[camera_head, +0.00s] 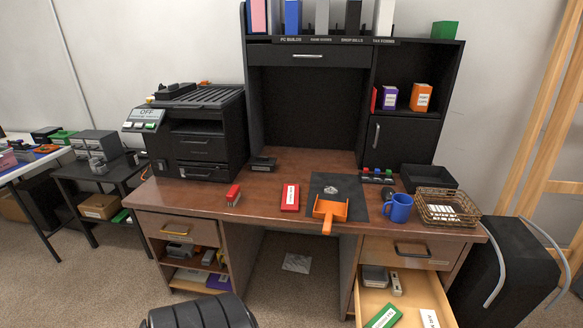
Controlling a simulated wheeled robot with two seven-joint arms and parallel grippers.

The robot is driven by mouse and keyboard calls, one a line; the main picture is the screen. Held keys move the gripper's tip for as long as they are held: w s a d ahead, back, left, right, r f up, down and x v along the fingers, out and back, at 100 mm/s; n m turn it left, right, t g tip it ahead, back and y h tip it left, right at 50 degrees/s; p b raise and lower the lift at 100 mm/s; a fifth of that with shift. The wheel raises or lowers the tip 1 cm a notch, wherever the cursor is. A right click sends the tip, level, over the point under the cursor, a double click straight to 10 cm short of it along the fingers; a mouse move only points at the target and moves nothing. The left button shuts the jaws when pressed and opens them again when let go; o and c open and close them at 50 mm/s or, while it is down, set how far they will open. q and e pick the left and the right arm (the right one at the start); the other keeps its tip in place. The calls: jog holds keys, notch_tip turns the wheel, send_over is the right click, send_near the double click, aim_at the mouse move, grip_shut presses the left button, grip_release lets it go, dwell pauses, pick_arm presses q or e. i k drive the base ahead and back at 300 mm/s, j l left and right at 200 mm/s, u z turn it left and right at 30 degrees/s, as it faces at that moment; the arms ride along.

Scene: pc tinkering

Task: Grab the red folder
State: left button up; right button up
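A narrow red item (374,100) also stands in the right shelf of the black hutch, partly hidden by the shelf's side. Neither of my grippers shows in the head view.
An orange tool (330,209) lies on the mat, its handle over the desk edge. A red stapler (233,195) is left of the folder. A blue mug (398,208) and wire basket (447,207) stand right. The lower right drawer (375,300) is open.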

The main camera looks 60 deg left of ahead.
aim_at(290, 202)
jog(key=u, duration=1.95)
